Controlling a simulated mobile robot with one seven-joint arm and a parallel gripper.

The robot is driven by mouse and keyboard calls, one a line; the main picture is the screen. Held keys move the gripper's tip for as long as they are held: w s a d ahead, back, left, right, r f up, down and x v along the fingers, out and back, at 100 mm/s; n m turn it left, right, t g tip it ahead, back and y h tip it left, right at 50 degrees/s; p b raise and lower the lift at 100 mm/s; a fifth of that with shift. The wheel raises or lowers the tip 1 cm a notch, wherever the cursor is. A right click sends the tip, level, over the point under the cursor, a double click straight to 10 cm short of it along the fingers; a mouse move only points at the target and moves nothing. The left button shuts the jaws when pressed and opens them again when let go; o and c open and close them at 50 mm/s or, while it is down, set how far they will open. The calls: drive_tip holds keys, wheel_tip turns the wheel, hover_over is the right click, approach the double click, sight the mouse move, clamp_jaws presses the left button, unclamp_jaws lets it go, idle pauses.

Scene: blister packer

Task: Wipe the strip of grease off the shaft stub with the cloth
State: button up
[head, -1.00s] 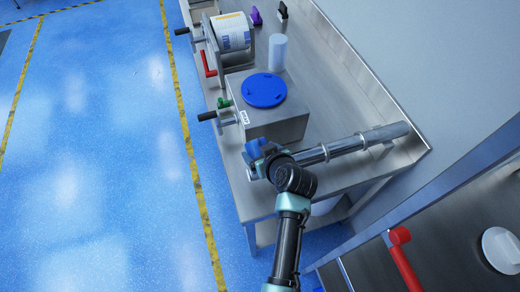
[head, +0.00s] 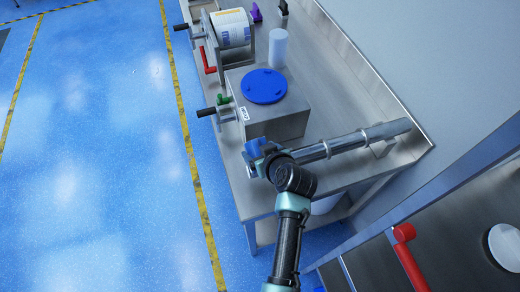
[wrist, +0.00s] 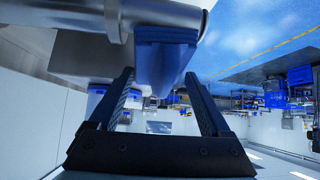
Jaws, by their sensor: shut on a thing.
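The steel shaft stub (head: 345,141) lies across the right end of the bench, with a collar along it; it also crosses the top of the wrist view (wrist: 165,12). My gripper (wrist: 158,78) is shut on the blue cloth (wrist: 163,52), which sits between the two fingers and reaches up to the underside of the shaft. Whether it presses on the shaft, I cannot tell for sure. In the head view the blue cloth (head: 256,148) shows at the shaft's left end, with my wrist covering part of that end. I cannot make out the grease strip.
A steel box with a blue round lid (head: 265,87) stands close behind the shaft. A white cylinder (head: 279,48), a label roll (head: 232,28) and a red lever (head: 207,60) are farther back. Another red handle (head: 404,233) is at lower right. The floor at left is clear.

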drive_tip(key=shift+s, duration=0.1)
